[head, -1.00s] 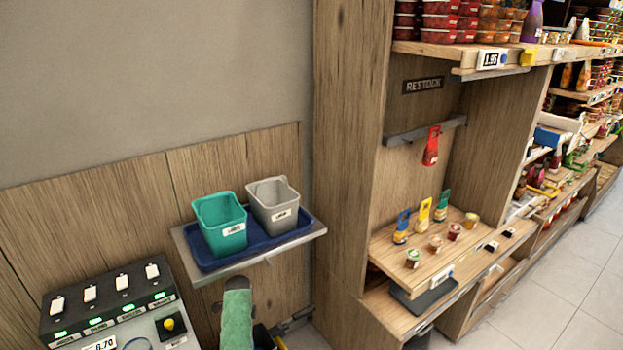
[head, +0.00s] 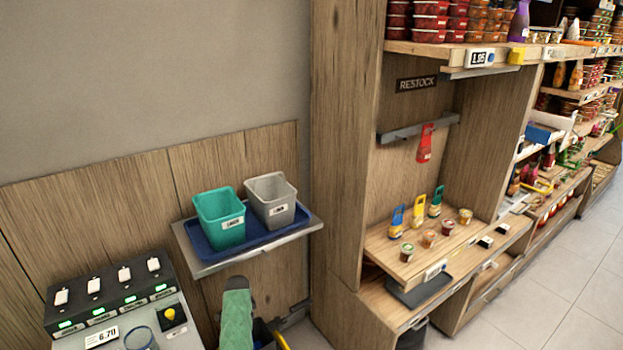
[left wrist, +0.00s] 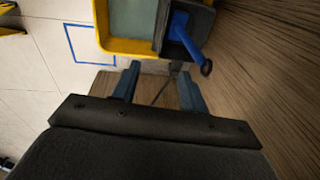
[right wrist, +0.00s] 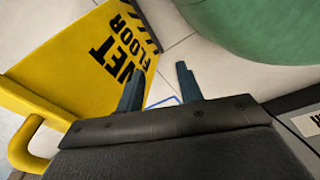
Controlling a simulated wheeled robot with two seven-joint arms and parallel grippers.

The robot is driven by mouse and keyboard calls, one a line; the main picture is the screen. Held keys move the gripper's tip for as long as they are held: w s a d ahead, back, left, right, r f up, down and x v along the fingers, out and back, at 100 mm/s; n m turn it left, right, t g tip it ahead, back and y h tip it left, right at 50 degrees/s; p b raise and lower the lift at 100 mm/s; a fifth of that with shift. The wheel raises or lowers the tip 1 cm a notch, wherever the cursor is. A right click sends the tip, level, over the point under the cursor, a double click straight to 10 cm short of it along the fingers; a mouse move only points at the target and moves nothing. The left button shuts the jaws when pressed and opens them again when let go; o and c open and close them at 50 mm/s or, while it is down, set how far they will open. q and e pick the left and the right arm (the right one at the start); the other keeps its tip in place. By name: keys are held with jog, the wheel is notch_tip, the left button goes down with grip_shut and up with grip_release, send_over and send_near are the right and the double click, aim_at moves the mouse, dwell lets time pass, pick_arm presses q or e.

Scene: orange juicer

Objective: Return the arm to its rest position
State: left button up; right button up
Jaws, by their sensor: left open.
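My left gripper (left wrist: 160,88) shows in the left wrist view with its two fingers apart and nothing between them. Neither gripper shows in the head view.
In the head view, a teal bin (head: 219,218) and a grey bin (head: 271,200) stand on a blue tray (head: 285,228) on a wall shelf. A console (head: 112,300) is at the lower left, a green upright thing (head: 237,318) beside it. Shelves (head: 440,240) stand right; tiled floor (head: 570,305) lies beyond.

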pick_arm(q)
jog(key=w+d+r+n+t, duration=0.2)
jog(key=w+r+n+t, duration=0.3)
jog(key=w+n, duration=0.3)
jog(key=s+d+f+n+b, duration=0.2)
jog(key=s+d+f+n, duration=0.1)
jog(key=s+f, duration=1.85)
jog(key=s+f+g, duration=0.1)
jog(key=s+f, duration=0.5)
jog(key=s, duration=0.8)
jog(key=s+f+m+g+b, duration=0.1)
jog(key=s+f, duration=0.5)
jog(key=s, duration=0.8)
jog(key=s+a+f+g+b, duration=0.1)
jog(key=s+f, duration=0.5)
jog(key=s, duration=0.8)
jog(key=shift+s+g, duration=0.15)
jog(key=shift+g, duration=0.75)
pick_arm(e)
jog(key=w+a+r, duration=0.3)
jog(key=w+r, duration=0.3)
jog(key=r, duration=0.1)
jog(key=shift+w+a, duration=0.15)
jog(key=shift+a, duration=0.2)
pick_arm(q)
jog(key=shift+a+f, duration=0.1)
jog(key=shift+a, duration=0.05)
pick_arm(e)
jog(key=shift+w+r, duration=0.1)
